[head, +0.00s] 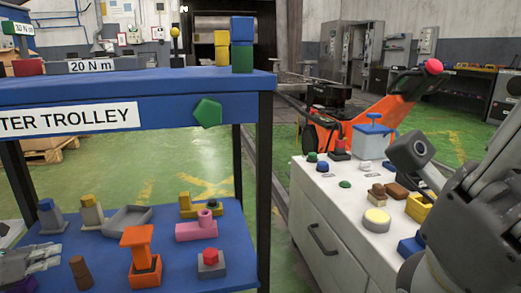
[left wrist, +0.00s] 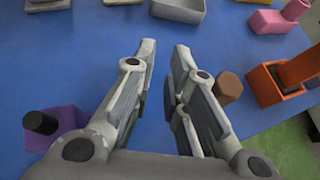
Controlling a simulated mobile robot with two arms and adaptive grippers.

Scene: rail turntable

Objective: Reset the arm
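My left gripper (head: 52,257) shows at the lower left of the head view, low over the blue lower shelf (head: 110,265) of the trolley. In the left wrist view its two fingers (left wrist: 165,48) stand apart with bare blue shelf between them, so it is open and empty. A brown peg (left wrist: 229,88) stands just right of the fingers, apart from them as far as I can tell. A grey arm part of mine (head: 475,200) fills the right of the head view over the white cabinet. I cannot make out the state of the right gripper.
An orange block (head: 145,270), a pink block (head: 196,230) and a grey tray (head: 127,220) are on the lower shelf. A purple block (left wrist: 62,125) lies left of the left fingers. The blue upper shelf (head: 130,85) overhangs. The white cabinet (head: 340,215) carries several small parts.

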